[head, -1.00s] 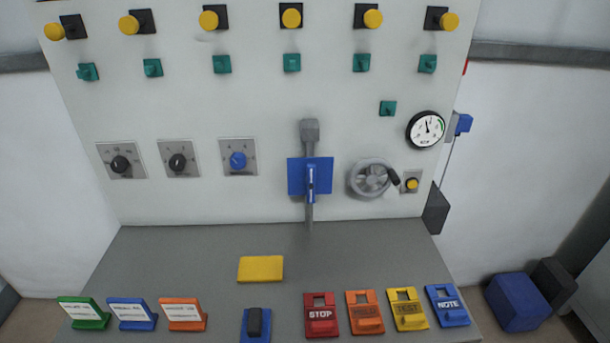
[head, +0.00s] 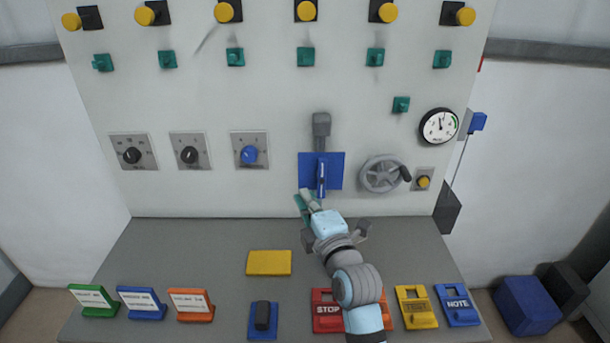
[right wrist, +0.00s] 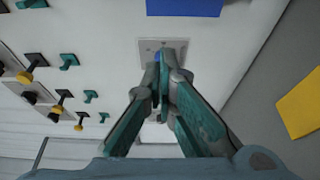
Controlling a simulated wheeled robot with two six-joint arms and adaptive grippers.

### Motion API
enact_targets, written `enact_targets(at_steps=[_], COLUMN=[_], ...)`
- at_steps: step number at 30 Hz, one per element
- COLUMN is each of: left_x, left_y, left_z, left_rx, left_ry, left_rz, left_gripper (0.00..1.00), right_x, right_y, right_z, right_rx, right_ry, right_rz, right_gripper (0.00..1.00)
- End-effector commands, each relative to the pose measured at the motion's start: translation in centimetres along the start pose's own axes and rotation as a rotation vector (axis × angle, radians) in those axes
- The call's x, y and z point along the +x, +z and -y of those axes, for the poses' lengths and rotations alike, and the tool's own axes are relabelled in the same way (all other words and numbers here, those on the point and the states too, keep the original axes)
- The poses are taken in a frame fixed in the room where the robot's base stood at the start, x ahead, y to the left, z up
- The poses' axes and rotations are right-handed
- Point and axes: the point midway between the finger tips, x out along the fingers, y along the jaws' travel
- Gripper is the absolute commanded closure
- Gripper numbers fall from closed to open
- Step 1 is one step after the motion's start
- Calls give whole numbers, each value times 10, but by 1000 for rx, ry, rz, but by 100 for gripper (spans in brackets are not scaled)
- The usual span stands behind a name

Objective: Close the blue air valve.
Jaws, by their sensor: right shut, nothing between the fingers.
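The blue air valve's handle (head: 322,178) stands upright, in line with the grey pipe (head: 321,130), in front of a blue plate (head: 335,162) on the panel. My right gripper (head: 304,198) is shut and empty, just below the plate and a little left of the handle's lower end. I cannot tell whether it touches the handle. In the right wrist view the fingers (right wrist: 165,52) are together, with part of the blue plate (right wrist: 185,7) at the top edge. The handle is not clearly seen there. My left gripper is out of view.
A grey handwheel (head: 382,174) and a yellow button (head: 423,182) are right of the valve. A blue-knobbed dial (head: 249,155) is to its left. Below, the grey desk (head: 200,245) bears a yellow block (head: 269,263), several colored tags and sign stands.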

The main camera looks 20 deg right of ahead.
Motion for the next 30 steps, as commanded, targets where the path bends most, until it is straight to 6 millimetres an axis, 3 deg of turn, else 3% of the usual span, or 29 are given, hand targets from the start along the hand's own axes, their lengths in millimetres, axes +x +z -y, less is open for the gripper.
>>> enact_targets(at_steps=[11,17,26,30], left_x=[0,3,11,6], left_y=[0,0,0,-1], left_z=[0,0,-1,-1], left_rx=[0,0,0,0], left_ry=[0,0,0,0], left_rz=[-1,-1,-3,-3], left_gripper=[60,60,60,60], right_x=[4,32,98,93], right_y=[0,0,0,21], right_z=[-1,-1,0,-1], right_rx=[-4,-6,-4,-6], right_ry=[2,2,2,2], right_rz=[0,0,0,3], right_gripper=[100,100,100,100])
